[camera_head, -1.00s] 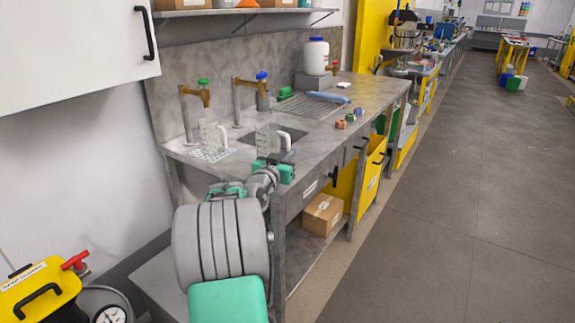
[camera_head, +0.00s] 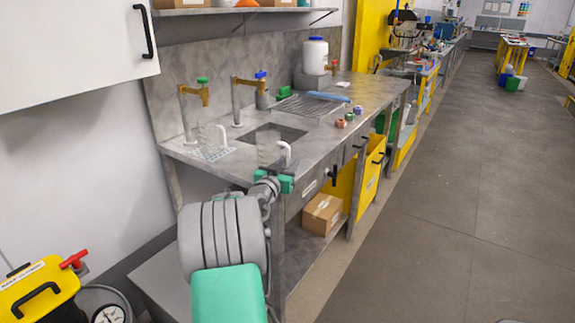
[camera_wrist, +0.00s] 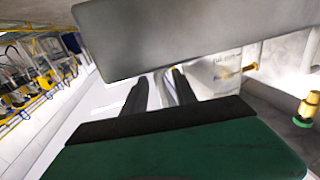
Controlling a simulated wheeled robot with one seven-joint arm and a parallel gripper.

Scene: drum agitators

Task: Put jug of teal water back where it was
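A clear jug with a white handle (camera_head: 285,150) is at my gripper (camera_head: 282,172), above the front edge of the sink counter. The wrist view shows its clear wall (camera_wrist: 222,72) close beyond the two dark fingers (camera_wrist: 165,90). The fingers appear shut on its white handle. The jug looks nearly upright. No teal colour can be made out in it. A second clear jug (camera_head: 210,138) with a white handle stands on a pale patterned mat (camera_head: 214,153) at the left of the counter.
The sink basin (camera_head: 268,136) lies just behind the held jug, with a blue-topped tap (camera_head: 261,75) above it. A green-topped tap (camera_head: 203,82) stands at the left. A drying rack (camera_head: 305,106), small coloured pieces (camera_head: 341,123) and a white tub (camera_head: 315,56) are farther right.

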